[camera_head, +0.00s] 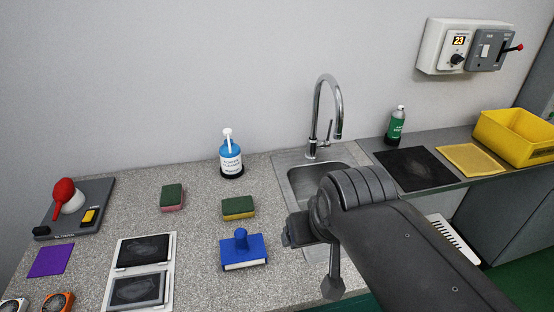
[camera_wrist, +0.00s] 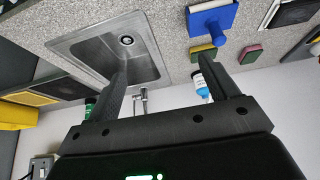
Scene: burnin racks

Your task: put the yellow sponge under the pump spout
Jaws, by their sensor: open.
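The yellow sponge (camera_head: 238,212) has a green top and lies flat on the speckled counter. It also shows in the wrist view (camera_wrist: 202,54), near the right-hand finger. The blue pump bottle (camera_head: 231,162) with a white pump spout (camera_head: 227,134) stands upright on a dark base behind the sponge, apart from it. In the wrist view the bottle (camera_wrist: 202,84) is partly hidden by a finger. The spout's exact direction is hard to tell. My gripper (camera_wrist: 167,65) is open and empty, above the counter near the sink, to the right of the sponge in the head view.
A pink sponge (camera_head: 172,197) with a green top lies left of the yellow one. A blue handled block (camera_head: 243,252) sits in front. The steel sink (camera_head: 298,183) and tall faucet (camera_head: 317,112) are right. Bare counter (camera_head: 203,187) lies between the sponges and bottle.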

